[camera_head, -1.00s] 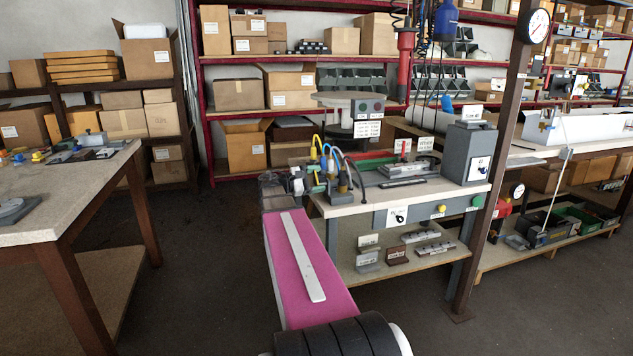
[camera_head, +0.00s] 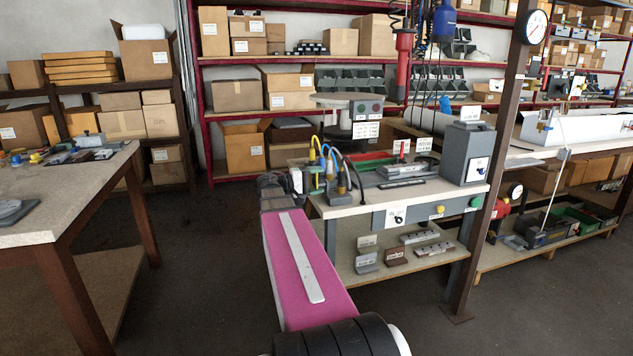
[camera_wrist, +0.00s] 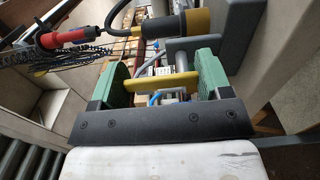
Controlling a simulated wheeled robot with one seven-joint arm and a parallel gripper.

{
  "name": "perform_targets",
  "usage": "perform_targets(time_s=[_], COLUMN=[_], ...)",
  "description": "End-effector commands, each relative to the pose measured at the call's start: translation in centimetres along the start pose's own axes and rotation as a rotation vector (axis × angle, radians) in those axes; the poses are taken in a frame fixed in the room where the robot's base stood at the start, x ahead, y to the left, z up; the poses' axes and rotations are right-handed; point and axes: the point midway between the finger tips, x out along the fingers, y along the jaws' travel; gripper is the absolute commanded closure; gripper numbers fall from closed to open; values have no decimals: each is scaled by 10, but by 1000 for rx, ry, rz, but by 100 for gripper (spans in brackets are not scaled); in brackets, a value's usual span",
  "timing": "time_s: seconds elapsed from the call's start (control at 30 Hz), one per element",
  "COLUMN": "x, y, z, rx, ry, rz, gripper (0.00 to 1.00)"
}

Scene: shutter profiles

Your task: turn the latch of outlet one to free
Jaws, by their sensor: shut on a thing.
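In the wrist view my gripper (camera_wrist: 163,82) has two green fingers. They are shut on a yellow latch bar (camera_wrist: 176,86), which spans the gap between them. Behind the bar are small grey and blue parts, partly hidden by the fingers. In the head view the hose outlets (camera_head: 330,185), with yellow, blue and dark hoses, stand at the bench's left end. My arm reaches to their left side; the fingertips and latch are too small to make out there. I cannot read which outlet is number one.
The bench (camera_head: 345,208) carries a grey box (camera_head: 467,152) at its right. A red hanging tool (camera_head: 403,53) hangs above and also shows in the wrist view (camera_wrist: 65,39). A brown post (camera_head: 497,170) stands at the bench's right front. Open floor lies left of my arm.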

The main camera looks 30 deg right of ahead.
Motion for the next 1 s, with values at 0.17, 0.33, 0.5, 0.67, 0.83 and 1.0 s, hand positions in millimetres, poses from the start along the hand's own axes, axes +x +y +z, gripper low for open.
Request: perform_targets(time_s=[0.17, 0.33, 0.5, 0.67, 0.83, 1.0], x=[0, 0, 0, 0, 0, 0], y=[-1, -1, -1, -1, -1, 0], z=[2, 2, 2, 2, 2, 1], rx=[37, 49, 50, 50, 49, 49], ry=[0, -1, -1, -1, -1, 0], rz=[-2, -2, -3, -3, -2, -1], gripper=[52, 52, 52, 22, 3, 3])
